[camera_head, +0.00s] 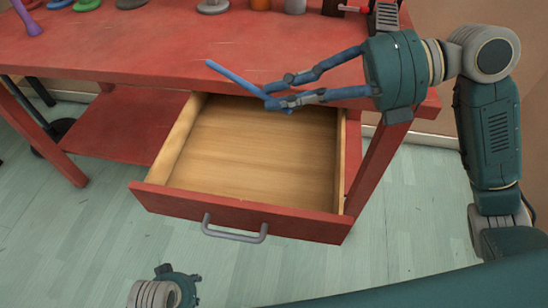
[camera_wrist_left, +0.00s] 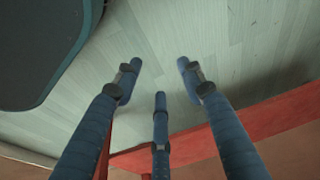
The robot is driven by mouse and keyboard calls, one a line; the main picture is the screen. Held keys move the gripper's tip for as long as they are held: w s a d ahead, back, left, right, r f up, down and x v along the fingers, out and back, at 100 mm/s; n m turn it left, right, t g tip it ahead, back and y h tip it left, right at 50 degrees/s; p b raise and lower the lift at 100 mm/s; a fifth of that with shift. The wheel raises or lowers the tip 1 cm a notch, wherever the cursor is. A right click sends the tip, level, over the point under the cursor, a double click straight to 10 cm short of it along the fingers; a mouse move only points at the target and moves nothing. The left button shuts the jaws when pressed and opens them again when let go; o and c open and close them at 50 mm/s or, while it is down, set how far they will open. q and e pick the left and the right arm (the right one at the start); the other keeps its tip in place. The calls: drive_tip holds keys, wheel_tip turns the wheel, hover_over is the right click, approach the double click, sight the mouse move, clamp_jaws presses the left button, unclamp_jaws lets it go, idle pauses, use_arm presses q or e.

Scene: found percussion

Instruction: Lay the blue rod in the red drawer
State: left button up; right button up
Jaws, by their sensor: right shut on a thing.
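The blue rod (camera_head: 236,79) is a thin stick held by my right gripper (camera_head: 268,98), near one end. Its free end points up and left over the front edge of the red table. The red drawer (camera_head: 290,220) is pulled open below, with a bare wooden inside and a grey handle. The rod and the right fingertips are above the back part of the drawer opening. My left gripper (camera_head: 178,283) is low at the bottom of the head view, in front of the drawer. In the left wrist view its fingers (camera_wrist_left: 159,80) are spread and empty.
The red tabletop (camera_head: 130,45) carries a purple object (camera_head: 28,18), colored rings and grey pieces along its back. A lower red shelf (camera_head: 125,128) is left of the drawer. Pale floor (camera_head: 70,240) is open around the drawer's front.

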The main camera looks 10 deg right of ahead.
drive_tip(key=shift+f+b, duration=1.05)
drive_tip(key=shift+f, duration=7.2)
use_arm(q)
wheel_tip(320, 180, up, 9)
drive_tip(key=shift+s+a+f, duration=0.15)
drive_tip(key=shift+s, duration=0.2)
